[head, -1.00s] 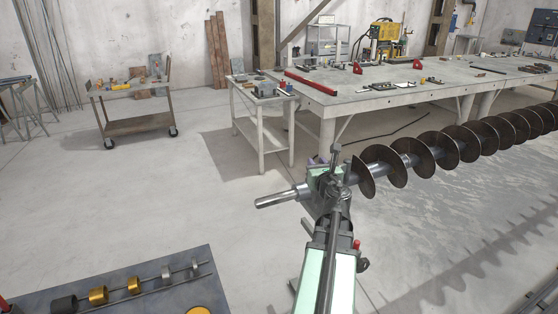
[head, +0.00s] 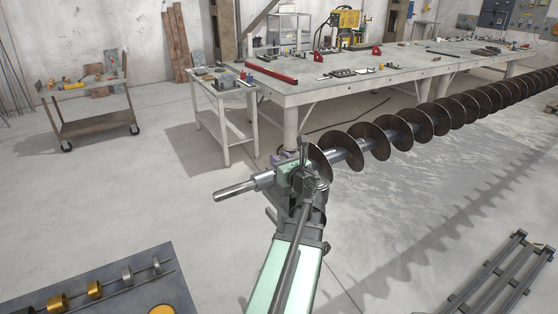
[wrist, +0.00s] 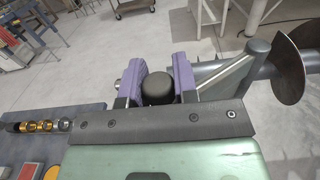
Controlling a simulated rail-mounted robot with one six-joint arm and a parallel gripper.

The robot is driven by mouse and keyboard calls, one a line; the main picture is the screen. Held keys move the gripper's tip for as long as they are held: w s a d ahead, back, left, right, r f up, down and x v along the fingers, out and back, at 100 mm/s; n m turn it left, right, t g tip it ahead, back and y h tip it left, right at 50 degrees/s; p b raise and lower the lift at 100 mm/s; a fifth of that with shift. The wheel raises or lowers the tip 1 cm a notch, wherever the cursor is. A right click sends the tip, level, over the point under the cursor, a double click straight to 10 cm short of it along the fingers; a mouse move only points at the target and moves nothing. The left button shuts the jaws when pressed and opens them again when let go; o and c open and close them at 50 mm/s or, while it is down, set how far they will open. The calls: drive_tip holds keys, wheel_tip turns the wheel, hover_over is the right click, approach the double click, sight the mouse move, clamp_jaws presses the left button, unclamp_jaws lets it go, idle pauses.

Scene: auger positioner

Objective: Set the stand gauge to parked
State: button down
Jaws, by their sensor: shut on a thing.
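My gripper (wrist: 156,80) has purple fingers on both sides of a dark round-topped knob (wrist: 156,91) in the wrist view, and is shut on it. I cannot tell for sure whether this knob belongs to the stand gauge; no dial or marking is readable. In the head view a little purple of my gripper (head: 283,157) shows at the near end of the long auger (head: 375,140), mostly hidden by my pale green arm. A grey lever (wrist: 235,68) slants up close to the right finger in the wrist view. A bare steel shaft (head: 235,189) sticks out left in the head view.
A dark tray (head: 120,280) with rings on rods lies at lower left. A small side table (head: 222,105) and a long workbench (head: 330,85) stand behind. A cart (head: 92,115) is at far left, a metal rack (head: 505,280) at lower right. Open floor lies between.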

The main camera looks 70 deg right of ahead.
drive_tip(key=shift+w+a, duration=0.15)
drive_tip(key=shift+a, duration=0.35)
drive_tip(key=c, duration=0.9)
unclamp_jaws()
drive_tip(key=shift+w+a+r, duration=0.15)
drive_tip(key=shift+a+r, duration=0.05)
drive_tip(key=shift+a, duration=0.15)
drive_tip(key=shift+d, duration=0.2)
